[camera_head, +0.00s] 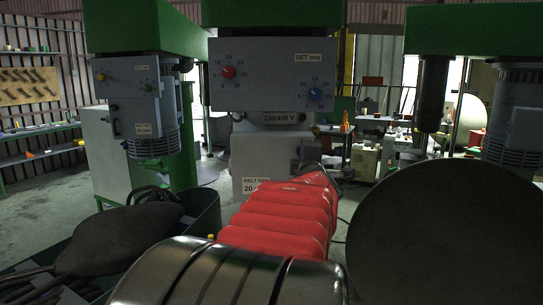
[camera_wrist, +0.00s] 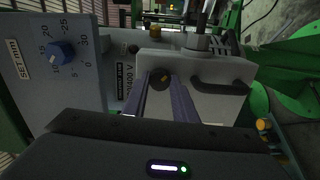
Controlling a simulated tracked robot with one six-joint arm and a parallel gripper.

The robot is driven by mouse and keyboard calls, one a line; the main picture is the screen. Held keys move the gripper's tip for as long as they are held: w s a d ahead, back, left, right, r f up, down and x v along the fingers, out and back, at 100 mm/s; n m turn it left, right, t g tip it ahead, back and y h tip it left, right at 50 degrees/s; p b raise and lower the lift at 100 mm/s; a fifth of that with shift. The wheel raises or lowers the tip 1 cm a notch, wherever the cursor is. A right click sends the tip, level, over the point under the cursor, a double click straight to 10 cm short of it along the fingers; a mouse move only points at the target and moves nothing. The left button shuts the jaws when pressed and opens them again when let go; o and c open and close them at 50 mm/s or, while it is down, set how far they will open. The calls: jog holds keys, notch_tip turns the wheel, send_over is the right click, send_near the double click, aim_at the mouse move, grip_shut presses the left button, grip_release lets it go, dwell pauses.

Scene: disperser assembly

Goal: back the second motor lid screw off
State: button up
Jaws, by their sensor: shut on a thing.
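A pale grey box-like lid (camera_wrist: 225,98) with a black handle (camera_wrist: 220,86) fills the middle of the wrist view. A dark round screw head (camera_wrist: 160,76) with a small yellowish mark is at its left part. My gripper (camera_wrist: 161,84) reaches to this screw, with one finger on either side, and is shut on it. The fingers partly hide the screw and the lid face beneath. In the head view my red-sleeved arm hides most of the gripper and the screw.
A grey panel (camera_head: 268,92) with red and blue dials is just above my arm; its blue dial (camera_wrist: 61,51) shows close to the left in the wrist view. Green machines stand left and right. A large dark disc (camera_head: 450,235) fills the right foreground.

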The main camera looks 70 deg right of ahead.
jog(key=shift+w+f+n, duration=0.15)
jog(key=shift+n, duration=0.35)
jog(key=o, duration=0.7)
jog(key=shift+w, duration=0.1)
jog(key=o, duration=0.3)
jog(key=shift+o, duration=0.2)
jog(key=shift+s+a, duration=0.1)
jog(key=shift+s, duration=0.1)
jog(key=v, duration=1.3)
jog(key=shift+a, duration=0.35)
